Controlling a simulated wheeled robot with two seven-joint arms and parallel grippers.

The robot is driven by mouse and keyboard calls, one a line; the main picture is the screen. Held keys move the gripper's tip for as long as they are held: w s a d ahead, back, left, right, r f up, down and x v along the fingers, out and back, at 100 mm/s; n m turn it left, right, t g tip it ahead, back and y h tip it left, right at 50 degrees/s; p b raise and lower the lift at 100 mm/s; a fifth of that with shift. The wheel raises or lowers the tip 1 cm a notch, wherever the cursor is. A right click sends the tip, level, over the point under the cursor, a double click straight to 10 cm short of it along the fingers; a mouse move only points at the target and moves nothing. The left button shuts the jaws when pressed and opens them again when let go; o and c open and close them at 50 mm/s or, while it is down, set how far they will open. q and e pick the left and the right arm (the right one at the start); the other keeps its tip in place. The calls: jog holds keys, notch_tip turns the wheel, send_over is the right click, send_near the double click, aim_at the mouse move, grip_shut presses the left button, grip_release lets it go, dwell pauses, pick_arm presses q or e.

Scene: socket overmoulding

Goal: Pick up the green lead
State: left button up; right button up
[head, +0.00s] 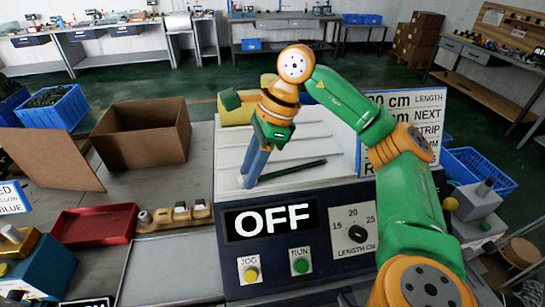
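The green lead (292,171) is a thin dark green rod. It lies slantwise on the white top of the machine with the OFF display. My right gripper (247,182) points down over the left part of that top, with its blue fingers close together. The fingertips are at the lead's left end in the picture. I cannot tell whether they touch it or whether there is a gap between them. My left gripper is not in view.
The machine's front panel (330,262) has buttons and a length dial. A sign (440,112) stands behind my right arm. At the left are an open cardboard box (140,137), a red tray (95,224) and a wooden block with fittings (178,214). A blue crate (482,172) is at the right.

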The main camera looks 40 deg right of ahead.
jog(key=shift+d+f, duration=0.15)
jog(key=shift+d, duration=0.3)
jog(key=shift+c, duration=1.4)
jog(key=shift+s+a, duration=0.1)
jog(key=shift+s, duration=0.05)
grip_shut()
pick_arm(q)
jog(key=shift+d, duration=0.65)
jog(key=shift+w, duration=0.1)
